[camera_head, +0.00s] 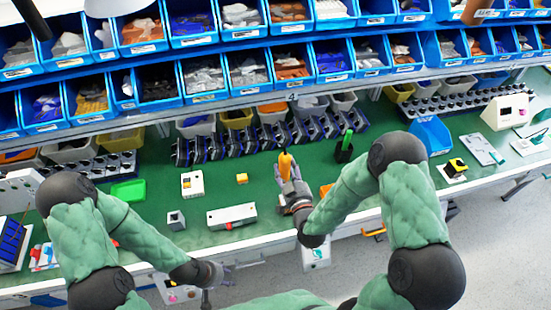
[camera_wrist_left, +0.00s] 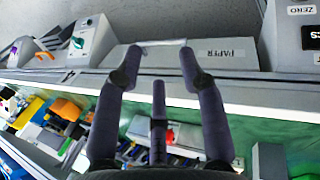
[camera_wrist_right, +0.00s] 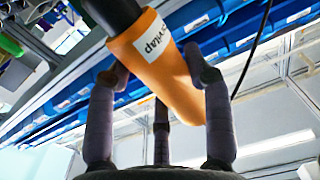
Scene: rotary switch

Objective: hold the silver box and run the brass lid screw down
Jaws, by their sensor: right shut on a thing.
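A small silver-grey box (camera_head: 176,220) with a dark spot on top stands on the green bench, left of centre. I cannot make out a brass lid screw. My right gripper (camera_head: 287,178) is shut on an orange tool handle (camera_head: 285,164), above the bench. In the right wrist view the fingers (camera_wrist_right: 160,85) close around this orange handle (camera_wrist_right: 160,55), which has a white label and a dark shaft. My left gripper (camera_head: 222,272) is low at the bench's front edge, away from the box. Its fingers (camera_wrist_left: 160,70) are apart with nothing between them in the left wrist view.
A long pale box with a red spot (camera_head: 232,216), a white block with yellow (camera_head: 192,184) and a small yellow block (camera_head: 242,178) are near the silver box. A green tray (camera_head: 129,190) lies left. Blue bins (camera_head: 205,75) fill the back shelves.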

